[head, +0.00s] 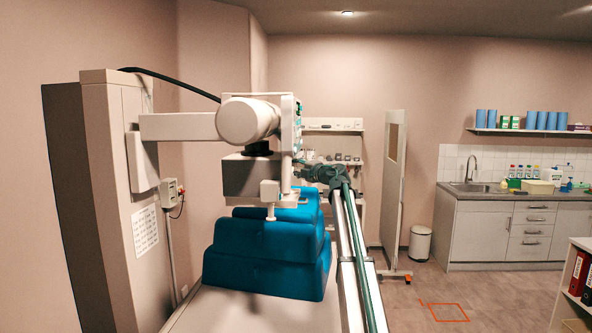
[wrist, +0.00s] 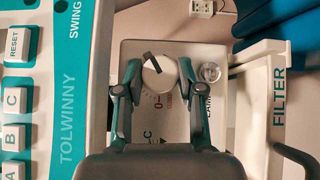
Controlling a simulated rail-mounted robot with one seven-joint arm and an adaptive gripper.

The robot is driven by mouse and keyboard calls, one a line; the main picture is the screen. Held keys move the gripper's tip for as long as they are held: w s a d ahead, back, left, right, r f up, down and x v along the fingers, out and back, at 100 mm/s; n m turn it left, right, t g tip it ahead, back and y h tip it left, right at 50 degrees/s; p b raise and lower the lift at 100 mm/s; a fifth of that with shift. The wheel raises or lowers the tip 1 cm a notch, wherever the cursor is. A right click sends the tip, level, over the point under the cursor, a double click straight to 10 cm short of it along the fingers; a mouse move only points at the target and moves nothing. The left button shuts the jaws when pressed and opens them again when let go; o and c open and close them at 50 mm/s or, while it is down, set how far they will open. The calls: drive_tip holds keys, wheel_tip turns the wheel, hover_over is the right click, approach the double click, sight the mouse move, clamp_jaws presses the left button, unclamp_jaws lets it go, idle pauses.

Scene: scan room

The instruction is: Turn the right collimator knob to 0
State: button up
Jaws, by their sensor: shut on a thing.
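The collimator knob (wrist: 159,77) is a round pale dial with a black pointer bar on the panel in the wrist view. The pointer bar slants to the upper left. A 0 mark (wrist: 158,100) is printed below the dial, next to other small print. My gripper (wrist: 159,71) has a finger on each side of the knob and is shut on it. In the head view my gripper (head: 311,170) is at the right side of the grey collimator box (head: 250,176); the knob is hidden there.
A small clear round part (wrist: 210,72) sits close right of the right finger. A white rail marked FILTER (wrist: 278,105) stands further right. A button panel (wrist: 62,70) is on the left. Below the collimator is a blue cushioned support (head: 265,255).

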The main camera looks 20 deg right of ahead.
drive_tip(key=shift+f+b, duration=0.25)
drive_tip(key=shift+b, duration=0.1)
drive_tip(key=n+b, duration=0.1)
drive_tip(key=b, duration=0.1)
drive_tip(key=t+b, duration=0.1)
drive_tip(key=b, duration=0.1)
drive_tip(key=shift+f+n+t+y+b, duration=0.3)
drive_tip(key=shift+f+n+y+b, duration=0.05)
drive_tip(key=shift+n+y+b, duration=0.05)
drive_tip(key=n+t+y+b, duration=0.1)
drive_tip(key=b, duration=0.4)
drive_tip(key=shift+w+d+f+n, duration=0.1)
drive_tip(key=shift+n, duration=0.3)
drive_tip(key=n+t+y+b, duration=0.1)
drive_tip(key=n+b, duration=0.1)
drive_tip(key=b, duration=0.3)
drive_tip(key=shift+y+b, duration=0.3)
drive_tip(key=shift+y, duration=0.1)
drive_tip(key=shift+n+b, duration=0.6)
drive_tip(key=shift+b, duration=0.15)
drive_tip(key=shift+r+n+y+b, duration=0.35)
drive_tip(key=shift+n+y+b, duration=0.05)
drive_tip(key=shift+y+b, duration=0.1)
drive_tip(key=o, duration=1.1)
drive_tip(key=shift+o, duration=0.2)
